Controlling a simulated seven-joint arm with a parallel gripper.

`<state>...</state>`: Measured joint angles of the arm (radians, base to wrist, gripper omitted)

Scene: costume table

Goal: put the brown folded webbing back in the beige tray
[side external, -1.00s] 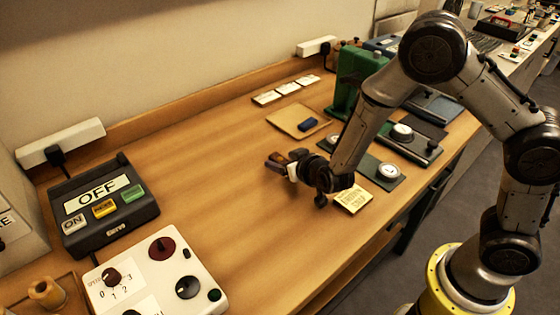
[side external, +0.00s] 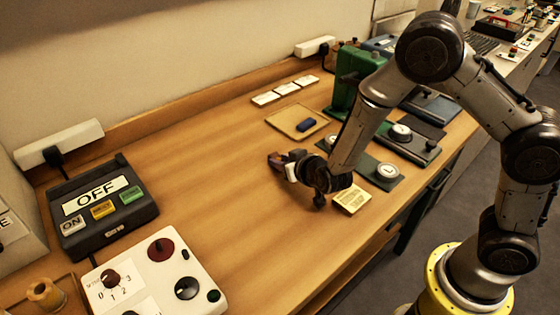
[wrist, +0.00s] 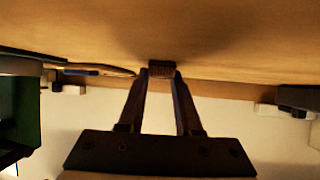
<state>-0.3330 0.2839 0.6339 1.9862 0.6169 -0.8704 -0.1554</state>
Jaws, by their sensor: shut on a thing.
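The brown folded webbing (wrist: 161,70) is a small dark brown block between my fingertips in the wrist view, with the tabletop close by it. My gripper (wrist: 160,76) is shut on it. In the side external view my gripper (side external: 277,160) is low over the middle of the table, and the webbing is hard to tell from the dark fingers. The beige tray (side external: 284,119) lies flat beyond my gripper, up and slightly right in the picture, apart from it. A blue block (side external: 306,125) lies in the tray.
A green machine (side external: 347,85) stands right of the tray. Dark plates with round white dials (side external: 387,170) and a yellow note (side external: 352,199) lie right of my gripper. White cards (side external: 286,89) lie behind the tray. The table left of my gripper is clear up to the OFF box (side external: 103,207).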

